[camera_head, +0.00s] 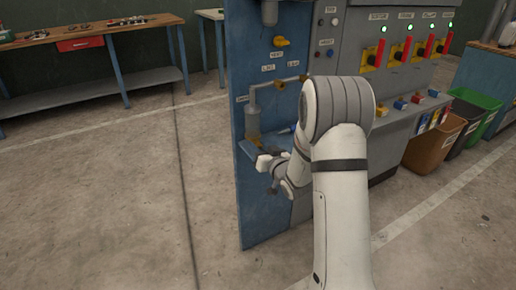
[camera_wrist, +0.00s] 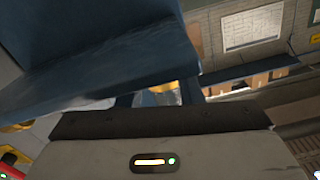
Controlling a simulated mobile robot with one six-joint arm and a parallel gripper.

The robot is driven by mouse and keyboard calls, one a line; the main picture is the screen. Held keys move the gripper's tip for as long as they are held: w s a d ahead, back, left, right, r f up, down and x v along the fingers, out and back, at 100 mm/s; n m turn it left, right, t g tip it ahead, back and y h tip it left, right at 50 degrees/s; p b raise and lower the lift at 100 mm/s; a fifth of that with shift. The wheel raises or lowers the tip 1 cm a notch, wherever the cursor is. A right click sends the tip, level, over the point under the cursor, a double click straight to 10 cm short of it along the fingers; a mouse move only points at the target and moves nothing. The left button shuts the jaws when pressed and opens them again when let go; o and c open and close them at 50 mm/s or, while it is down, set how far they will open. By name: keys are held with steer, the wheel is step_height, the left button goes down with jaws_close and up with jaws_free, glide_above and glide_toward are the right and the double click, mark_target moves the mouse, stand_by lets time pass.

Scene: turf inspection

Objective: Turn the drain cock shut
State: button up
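My gripper (camera_head: 264,164) is at the front edge of a small blue shelf on the blue panel, below a grey cylinder (camera_head: 253,121). I cannot tell in the head view whether its fingers are open or shut. In the wrist view a small yellow part (camera_wrist: 166,87) shows just beyond the dark edge of my gripper, under a large blue surface. It may be the drain cock, but its handle position is largely hidden. A yellow handle (camera_head: 281,41) sits higher on the panel, well above my gripper.
The blue shelf (camera_head: 247,149) juts out close to my gripper. A grey cabinet with red levers (camera_head: 380,52) and several bins (camera_head: 432,143) stand to the right. A workbench (camera_head: 92,30) is at the back left. The floor (camera_head: 100,190) at left is clear.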

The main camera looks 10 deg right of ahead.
steer(key=c, duration=0.5)
steer(key=b, duration=0.1)
steer(key=n+b, duration=0.1)
steer(key=shift+f+b, duration=0.25)
steer(key=shift+b, duration=0.05)
steer(key=shift+r+n+b, duration=0.2)
steer(key=shift+n+b, duration=0.5)
steer(key=shift+n, duration=0.2)
steer(key=o, duration=1)
steer(key=shift+c, duration=0.2)
steer(key=shift+s, duration=0.1)
steer(key=p+v, duration=0.1)
steer(key=v, duration=0.6)
steer(key=shift+s, duration=0.3)
steer(key=shift+r, duration=0.1)
